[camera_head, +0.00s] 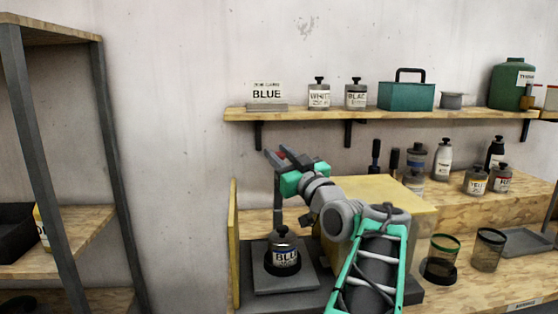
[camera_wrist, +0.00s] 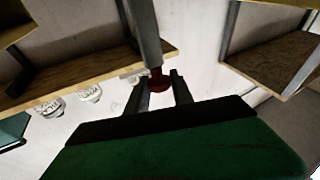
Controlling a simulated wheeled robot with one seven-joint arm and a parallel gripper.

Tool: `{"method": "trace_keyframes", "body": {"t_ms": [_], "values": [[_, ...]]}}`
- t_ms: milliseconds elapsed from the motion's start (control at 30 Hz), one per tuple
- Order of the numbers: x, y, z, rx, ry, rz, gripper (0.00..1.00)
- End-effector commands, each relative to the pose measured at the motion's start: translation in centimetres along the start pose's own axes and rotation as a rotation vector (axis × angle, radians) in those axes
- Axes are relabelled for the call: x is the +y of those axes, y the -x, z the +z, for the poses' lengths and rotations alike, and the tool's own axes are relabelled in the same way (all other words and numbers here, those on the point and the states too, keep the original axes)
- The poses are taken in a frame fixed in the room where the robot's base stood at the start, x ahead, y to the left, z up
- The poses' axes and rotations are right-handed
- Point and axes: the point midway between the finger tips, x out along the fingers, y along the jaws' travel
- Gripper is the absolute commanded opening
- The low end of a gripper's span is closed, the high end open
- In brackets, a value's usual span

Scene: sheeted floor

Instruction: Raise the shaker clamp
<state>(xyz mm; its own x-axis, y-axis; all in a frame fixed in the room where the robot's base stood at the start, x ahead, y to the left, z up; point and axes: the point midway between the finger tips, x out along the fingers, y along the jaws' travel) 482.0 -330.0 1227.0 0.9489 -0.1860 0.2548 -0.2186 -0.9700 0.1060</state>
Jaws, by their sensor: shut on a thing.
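The shaker clamp shows in the head view as a grey upright rod (camera_head: 277,192) above a bottle labelled BLUE (camera_head: 284,257). The bottle stands upright on the grey plate (camera_head: 305,283) beside the shaker's yellow housing (camera_head: 405,190). My gripper (camera_head: 277,155) is at the top of the rod, well above the bottle. In the wrist view, the fingers (camera_wrist: 160,88) are shut on the clamp's dark red knob (camera_wrist: 158,78), at the end of a grey bar (camera_wrist: 145,30). Part of the knob is hidden by the fingers. My arm hides part of the housing.
A wall shelf (camera_head: 370,114) above holds a BLUE sign (camera_head: 266,94), two bottles, a teal box (camera_head: 406,96) and a green jug (camera_head: 508,84). A yellow side panel (camera_head: 234,245) stands left of the plate. Two dark cups (camera_head: 488,250) are at the right. A shelving rack (camera_head: 45,150) is at the far left.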

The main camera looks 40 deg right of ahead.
Motion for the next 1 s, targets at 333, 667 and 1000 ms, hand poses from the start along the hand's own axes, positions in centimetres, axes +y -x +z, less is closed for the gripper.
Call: {"method": "trace_keyframes", "body": {"t_ms": [333, 667, 1000], "values": [[0.0, 0.0, 0.0, 0.000, -0.001, 0.000, 0.48], [0.1, 0.7, 0.1, -0.001, 0.000, 0.003, 0.48], [0.2, 7.1, 0.1, -0.001, 0.001, 0.005, 0.48]]}}
